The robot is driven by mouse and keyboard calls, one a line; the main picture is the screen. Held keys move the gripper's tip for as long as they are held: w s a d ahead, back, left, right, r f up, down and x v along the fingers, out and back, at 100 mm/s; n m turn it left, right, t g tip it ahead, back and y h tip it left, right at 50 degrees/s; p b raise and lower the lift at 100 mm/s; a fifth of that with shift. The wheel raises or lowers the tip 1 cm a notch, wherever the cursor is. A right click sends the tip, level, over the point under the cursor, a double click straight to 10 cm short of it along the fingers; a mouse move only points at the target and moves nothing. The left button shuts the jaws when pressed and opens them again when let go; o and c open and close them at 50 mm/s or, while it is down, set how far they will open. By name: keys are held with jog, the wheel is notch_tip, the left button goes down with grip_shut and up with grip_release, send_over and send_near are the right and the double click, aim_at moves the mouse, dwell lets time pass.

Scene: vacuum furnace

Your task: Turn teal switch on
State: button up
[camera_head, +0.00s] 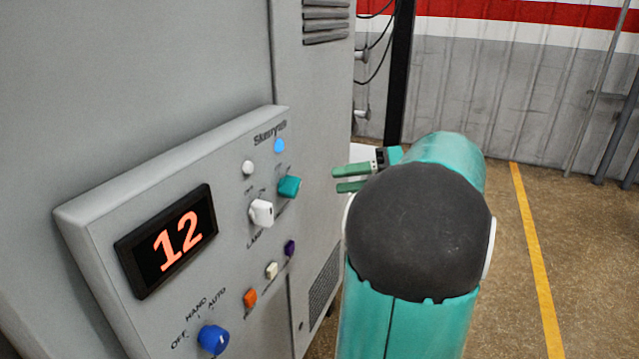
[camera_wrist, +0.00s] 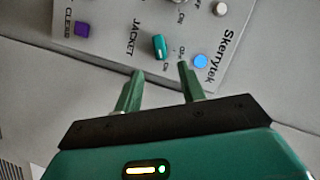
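The teal switch (camera_head: 289,187) is a small rotary knob on the right part of the grey control panel, below a lit blue lamp (camera_head: 279,146). In the wrist view the teal switch (camera_wrist: 158,46) sits beside the word JACKET, just beyond my fingertips. My gripper (camera_head: 340,179) is to the right of the switch in the head view, its green fingers pointing at the panel. In the wrist view my gripper (camera_wrist: 160,72) is open, with a gap between the fingers and nothing in it. The fingers appear apart from the switch.
The panel also carries a white knob (camera_head: 262,212), a blue selector (camera_head: 213,339), a display reading 12 (camera_head: 167,241), and orange (camera_head: 250,298), cream (camera_head: 271,270) and purple (camera_head: 290,248) buttons. Open floor (camera_head: 570,260) with a yellow line lies to the right.

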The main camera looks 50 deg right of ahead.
jog(key=shift+v, duration=1.95)
